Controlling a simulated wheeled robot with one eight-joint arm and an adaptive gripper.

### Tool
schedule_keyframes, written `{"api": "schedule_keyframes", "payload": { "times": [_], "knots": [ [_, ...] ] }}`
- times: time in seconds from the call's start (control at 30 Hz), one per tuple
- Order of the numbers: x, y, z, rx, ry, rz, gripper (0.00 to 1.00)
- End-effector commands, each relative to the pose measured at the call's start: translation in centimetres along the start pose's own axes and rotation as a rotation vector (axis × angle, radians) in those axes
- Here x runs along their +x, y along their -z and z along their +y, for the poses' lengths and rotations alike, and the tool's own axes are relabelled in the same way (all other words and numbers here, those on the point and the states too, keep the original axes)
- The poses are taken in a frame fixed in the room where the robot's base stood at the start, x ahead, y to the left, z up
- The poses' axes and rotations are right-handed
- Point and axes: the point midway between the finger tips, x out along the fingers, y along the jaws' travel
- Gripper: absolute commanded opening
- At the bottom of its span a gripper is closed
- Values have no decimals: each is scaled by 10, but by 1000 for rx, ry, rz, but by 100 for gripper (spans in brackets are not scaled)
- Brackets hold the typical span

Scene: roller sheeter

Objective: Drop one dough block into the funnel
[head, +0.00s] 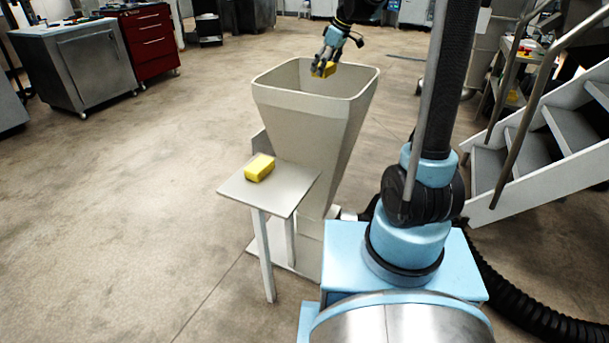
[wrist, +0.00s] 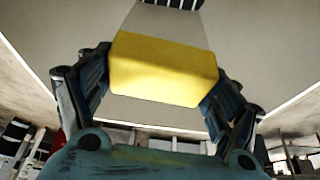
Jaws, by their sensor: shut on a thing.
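My gripper (head: 326,65) is shut on a yellow dough block (head: 329,69) over the mouth of the large pale funnel (head: 318,130). In the wrist view my gripper (wrist: 160,85) has its fingers on both sides of the dough block (wrist: 163,70), and the pale inside wall of the funnel (wrist: 225,30) shows behind it. In the head view the block overlaps the far rim, so its exact height against the rim is hard to tell. A second yellow dough block (head: 259,168) lies on a small grey side table (head: 290,192) attached beside the funnel.
Grey metal stairs with a handrail (head: 545,140) stand at the right. A black corrugated hose (head: 520,310) lies on the floor there. A grey cabinet (head: 78,75) and a red tool chest (head: 147,45) stand at the back left. The floor at left is clear.

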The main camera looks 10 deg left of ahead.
Motion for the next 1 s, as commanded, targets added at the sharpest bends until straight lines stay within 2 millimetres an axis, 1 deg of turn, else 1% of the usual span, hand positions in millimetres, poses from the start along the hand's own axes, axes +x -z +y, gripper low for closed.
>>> {"api": "schedule_keyframes", "payload": {
  "times": [0.13, 0.17, 0.2, 0.23, 0.63, 0.73, 0.87, 1.0],
  "knots": [
    [0, 0, 0, 0, 0, 0, 52],
    [0, 0, 0, 0, 0, 0, 88],
    [0, 0, 0, 0, 0, 0, 97],
    [0, 0, 0, 0, 0, 0, 100],
    [0, 0, 0, 0, 0, 0, 100],
    [-4, 0, 0, 1, 0, 0, 100],
    [-18, 0, 0, 1, 0, 0, 100],
    [-43, 0, 1, 1, -1, 0, 100]
  ]
}}
